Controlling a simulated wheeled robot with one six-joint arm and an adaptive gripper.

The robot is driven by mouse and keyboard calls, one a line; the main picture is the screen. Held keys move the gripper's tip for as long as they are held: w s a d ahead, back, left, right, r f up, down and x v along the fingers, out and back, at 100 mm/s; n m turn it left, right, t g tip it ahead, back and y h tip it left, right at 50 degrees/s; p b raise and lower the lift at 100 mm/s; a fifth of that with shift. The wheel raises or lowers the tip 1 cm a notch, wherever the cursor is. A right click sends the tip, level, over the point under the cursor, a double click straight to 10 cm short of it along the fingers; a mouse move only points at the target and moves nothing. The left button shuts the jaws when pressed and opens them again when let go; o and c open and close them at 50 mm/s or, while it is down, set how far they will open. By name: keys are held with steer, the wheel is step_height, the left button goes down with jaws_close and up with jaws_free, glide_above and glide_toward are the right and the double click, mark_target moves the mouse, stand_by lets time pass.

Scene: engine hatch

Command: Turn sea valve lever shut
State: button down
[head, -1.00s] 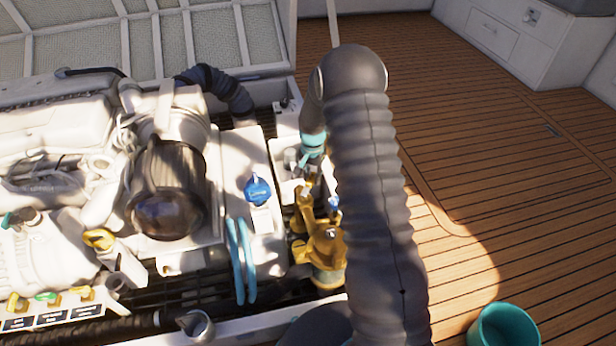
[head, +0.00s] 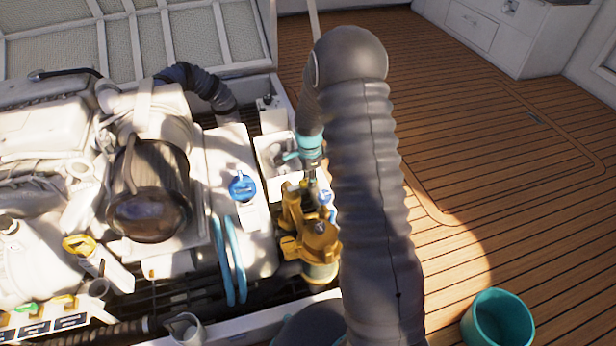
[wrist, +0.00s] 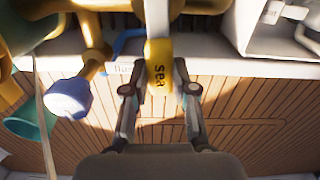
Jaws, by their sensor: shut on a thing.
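The sea valve lever (wrist: 159,70) shows in the wrist view as a pale bar with a yellow end marked "sea". It lies between the two fingers of my gripper (wrist: 160,90), which is shut on its labelled end. In the head view my gripper (head: 312,172) is small and partly hidden, close above the bronze valve body (head: 312,240). My grey arm covers the area to the right of that body. The lever itself cannot be made out clearly in the head view.
A blue-handled fitting (head: 243,188) and light-blue hoses (head: 228,260) stand left of the bronze body, beside the white engine. In the wrist view a blue-capped knob (wrist: 68,98) is left of my fingers. A teal bucket (head: 497,320) stands on the open wooden deck.

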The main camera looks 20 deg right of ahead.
steer(key=shift+s+m, duration=0.25)
steer(key=shift+m, duration=0.15)
stand_by(0.3)
steer(key=c, duration=0.9)
jaws_free()
step_height(320, 180, up, 12)
